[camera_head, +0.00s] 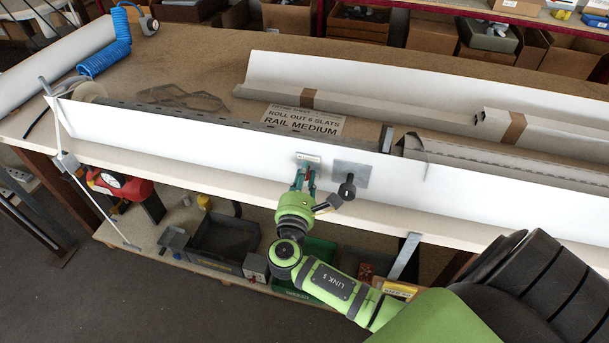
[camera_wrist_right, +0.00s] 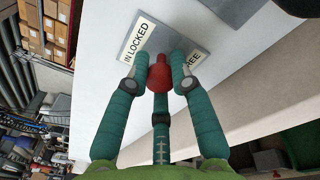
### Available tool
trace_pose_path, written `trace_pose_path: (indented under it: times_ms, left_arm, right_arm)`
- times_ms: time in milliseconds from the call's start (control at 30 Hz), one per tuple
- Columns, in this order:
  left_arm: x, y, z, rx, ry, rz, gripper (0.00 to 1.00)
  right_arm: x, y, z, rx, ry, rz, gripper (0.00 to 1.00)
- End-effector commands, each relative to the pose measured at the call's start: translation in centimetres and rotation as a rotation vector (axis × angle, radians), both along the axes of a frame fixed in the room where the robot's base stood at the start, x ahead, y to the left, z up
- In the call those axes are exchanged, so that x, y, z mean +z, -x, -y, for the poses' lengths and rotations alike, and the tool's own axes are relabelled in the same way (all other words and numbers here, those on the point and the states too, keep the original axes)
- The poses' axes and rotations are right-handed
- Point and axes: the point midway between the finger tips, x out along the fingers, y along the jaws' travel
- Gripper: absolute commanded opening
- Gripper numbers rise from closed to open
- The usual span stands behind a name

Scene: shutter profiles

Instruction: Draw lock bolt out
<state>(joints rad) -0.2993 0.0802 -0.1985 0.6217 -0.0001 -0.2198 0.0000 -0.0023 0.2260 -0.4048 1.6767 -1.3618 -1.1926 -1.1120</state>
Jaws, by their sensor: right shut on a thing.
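The lock bolt shows as a red knob (camera_wrist_right: 160,76) in the right wrist view, at a small label plate (camera_wrist_right: 150,40) on the white profile. The plate reads "IN LOCKED" on one side of the knob and ends in "REE" on the other. My right gripper (camera_wrist_right: 161,66) is shut on the knob, with teal fingers on both sides of it. In the head view my right gripper (camera_head: 303,181) reaches up to the front face of the long white profile (camera_head: 230,148), just below the label plate (camera_head: 308,157). My left gripper is not in view.
A grey plate with a black knob (camera_head: 347,189) is right of my right gripper. A lower shelf holds a dark bin (camera_head: 222,243) and a red machine (camera_head: 120,184).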

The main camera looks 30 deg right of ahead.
Motion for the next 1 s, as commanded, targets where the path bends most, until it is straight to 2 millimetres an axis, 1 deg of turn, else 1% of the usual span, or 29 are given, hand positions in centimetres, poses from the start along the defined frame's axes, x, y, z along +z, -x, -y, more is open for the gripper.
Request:
trace_pose_path:
  times_ms: [100,200,433,467,500,533,833,933,1000]
  left_arm:
    - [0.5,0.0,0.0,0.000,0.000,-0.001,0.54]
    - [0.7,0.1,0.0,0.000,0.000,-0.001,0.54]
    - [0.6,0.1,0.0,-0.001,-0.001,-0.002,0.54]
    - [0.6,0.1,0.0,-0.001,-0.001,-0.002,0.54]
    - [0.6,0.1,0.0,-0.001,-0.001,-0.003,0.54]
    - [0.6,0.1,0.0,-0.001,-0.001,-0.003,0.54]
    - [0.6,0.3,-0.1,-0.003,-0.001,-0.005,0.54]
    - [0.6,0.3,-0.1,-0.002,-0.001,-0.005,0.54]
    - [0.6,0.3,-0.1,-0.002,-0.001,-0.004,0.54]
  right_arm:
    - [-0.2,1.0,-1.2,0.002,-0.005,-0.008,0.00]
    - [-0.2,1.7,-2.0,0.003,-0.004,-0.007,0.00]
    - [-0.5,1.7,-2.1,0.004,-0.005,-0.009,0.00]
    - [-0.5,1.7,-2.1,0.005,-0.006,-0.010,0.31]
    - [-0.5,1.7,-2.1,0.005,-0.005,-0.010,0.47]
    - [-0.5,1.7,-2.1,0.005,-0.005,-0.009,0.48]
    - [-0.2,1.7,-2.0,0.002,-0.002,-0.005,0.48]
    - [-0.3,2.0,-2.4,0.003,-0.004,-0.005,0.48]
    - [-0.3,2.7,-3.0,0.002,-0.004,-0.005,0.48]
